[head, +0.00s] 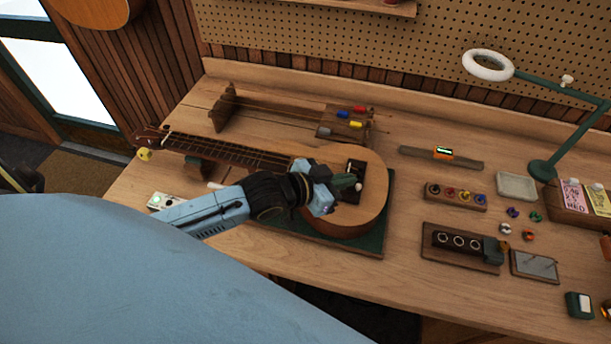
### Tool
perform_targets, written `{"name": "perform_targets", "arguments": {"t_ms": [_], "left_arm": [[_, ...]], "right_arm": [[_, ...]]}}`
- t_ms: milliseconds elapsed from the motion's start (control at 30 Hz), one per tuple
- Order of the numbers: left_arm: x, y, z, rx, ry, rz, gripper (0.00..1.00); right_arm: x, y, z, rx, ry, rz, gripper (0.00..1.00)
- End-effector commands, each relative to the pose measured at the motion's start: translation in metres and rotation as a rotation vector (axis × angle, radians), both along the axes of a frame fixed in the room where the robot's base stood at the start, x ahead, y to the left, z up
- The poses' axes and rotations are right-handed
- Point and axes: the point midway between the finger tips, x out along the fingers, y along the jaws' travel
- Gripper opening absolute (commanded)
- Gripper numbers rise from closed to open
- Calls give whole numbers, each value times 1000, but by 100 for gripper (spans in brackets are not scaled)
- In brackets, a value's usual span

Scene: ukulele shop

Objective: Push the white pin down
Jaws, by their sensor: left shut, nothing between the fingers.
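A ukulele (372,210) lies on a dark green mat (385,237) on the bench, its neck pointing left. A small white pin (359,186) shows at the dark bridge area (356,170) of its body. My left gripper (350,183) is over the ukulele body, its fingers shut and empty. Its tip is close beside the white pin; I cannot tell whether they touch. The gripper and arm hide the sound hole and part of the body. My right gripper is not in view.
Behind the ukulele is a wooden block (328,131) with red, blue, yellow and whitish pieces. The bench behind the orange device is clear.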

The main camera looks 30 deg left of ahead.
Motion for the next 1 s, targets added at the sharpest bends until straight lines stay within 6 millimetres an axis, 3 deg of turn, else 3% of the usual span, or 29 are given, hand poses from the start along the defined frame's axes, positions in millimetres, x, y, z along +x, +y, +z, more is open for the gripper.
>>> {"name": "perform_targets", "arguments": {"t_ms": [200, 400, 600, 1000], "left_arm": [[-42, 23, 16, 4, 4, -2, 0], [-67, 38, 29, 3, 3, -2, 0], [-79, 45, 35, 1, 2, 0, 0], [-81, 46, 37, 0, 1, 0, 0]], "right_arm": [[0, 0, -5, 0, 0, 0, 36], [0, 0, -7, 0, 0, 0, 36], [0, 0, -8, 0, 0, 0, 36], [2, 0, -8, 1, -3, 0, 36]]}}
